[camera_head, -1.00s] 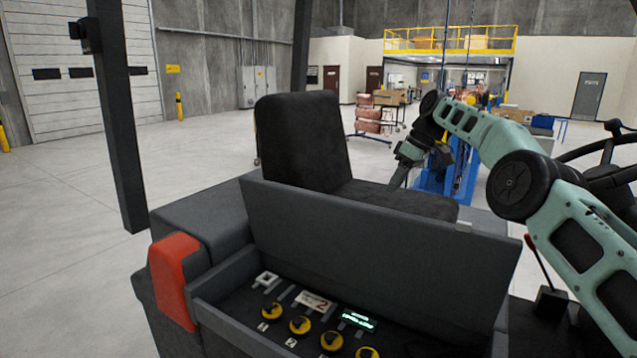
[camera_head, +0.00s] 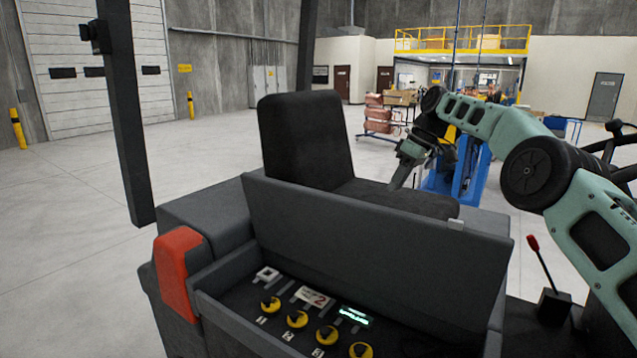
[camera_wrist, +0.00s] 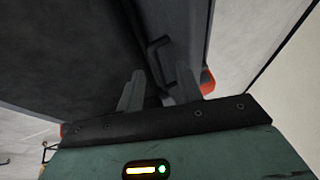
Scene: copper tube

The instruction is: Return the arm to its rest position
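My teal and black arm (camera_head: 500,130) is bent at the right of the head view. Its elbow is raised and its forearm reaches toward the middle. My gripper (camera_head: 399,182) points downward, behind the dark panel and beside the black seat. In the wrist view my gripper (camera_wrist: 160,85) has its two grey fingers apart, with nothing held between them. A dark surface and a grey panel edge with a handle-like bar lie beyond the fingers. I cannot tell how far the fingertips are from the seat.
The black seat (camera_head: 305,140) and dark panel (camera_head: 380,255) stand close by. A red-knobbed lever (camera_head: 541,265) is near my arm. Copper-coloured coils (camera_head: 378,115) rest on a cart at the back. A blue frame (camera_head: 470,175) stands behind my gripper. Floor at the left is clear.

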